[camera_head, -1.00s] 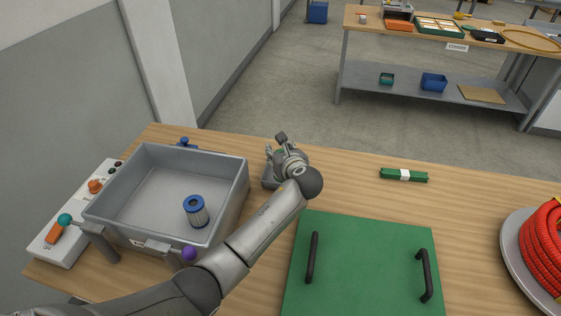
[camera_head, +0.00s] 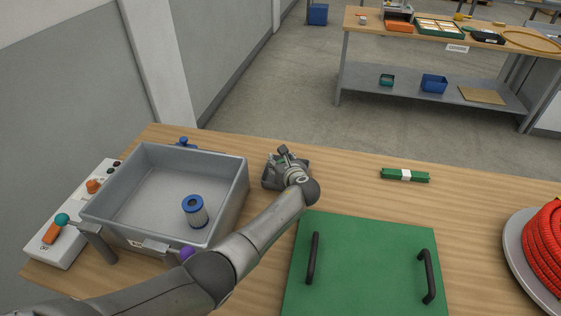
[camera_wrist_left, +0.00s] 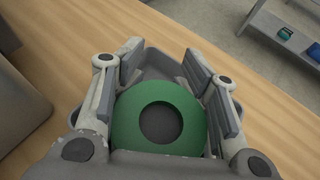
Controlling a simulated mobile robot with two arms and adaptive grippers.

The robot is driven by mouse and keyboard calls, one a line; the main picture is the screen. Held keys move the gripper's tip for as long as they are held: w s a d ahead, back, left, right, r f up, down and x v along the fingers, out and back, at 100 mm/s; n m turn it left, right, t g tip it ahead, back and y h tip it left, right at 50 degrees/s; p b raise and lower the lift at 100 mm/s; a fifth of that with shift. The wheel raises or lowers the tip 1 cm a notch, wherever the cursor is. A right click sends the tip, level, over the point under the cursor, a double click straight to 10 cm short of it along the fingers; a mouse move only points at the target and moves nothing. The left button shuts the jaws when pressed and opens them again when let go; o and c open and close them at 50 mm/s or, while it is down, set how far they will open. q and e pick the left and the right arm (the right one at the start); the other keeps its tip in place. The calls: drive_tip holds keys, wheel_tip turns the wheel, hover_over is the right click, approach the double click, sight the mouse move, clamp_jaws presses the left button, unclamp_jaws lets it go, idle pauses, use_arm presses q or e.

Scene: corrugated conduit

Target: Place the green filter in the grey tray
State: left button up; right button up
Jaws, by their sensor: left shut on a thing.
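The green filter (camera_wrist_left: 129,127) shows in the left wrist view as a green ring with a dark round hole. My left gripper (camera_head: 288,160) is shut on it, with a finger on each side. In the head view the gripper and wrist hide the filter. A small grey tray (camera_head: 269,183) lies on the table under the gripper; its rim also shows behind the filter in the wrist view (camera_wrist_left: 158,66). I cannot tell whether the filter touches it. A larger deep grey tray (camera_head: 165,150) stands to the left, with a blue-ended filter (camera_head: 195,210) upright inside. My right gripper is out of view.
A green panel with two black handles (camera_head: 365,265) lies in front on the wooden table. A green bar with a white band (camera_head: 405,175) lies at the back right. A red coil (camera_head: 545,250) is at the right edge. A switch box (camera_head: 60,240) stands at the left.

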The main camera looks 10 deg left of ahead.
use_arm(q)
drive_tip(key=shift+f, duration=0.15)
drive_tip(key=o, duration=0.8)
drive_tip(key=shift+r, duration=0.3)
drive_tip(key=shift+s+d+r, duration=0.15)
drive_tip(key=shift+s+d, duration=0.15)
drive_tip(key=shift+s, duration=0.2)
drive_tip(key=v, duration=1.1)
drive_tip(key=shift+p, duration=0.35)
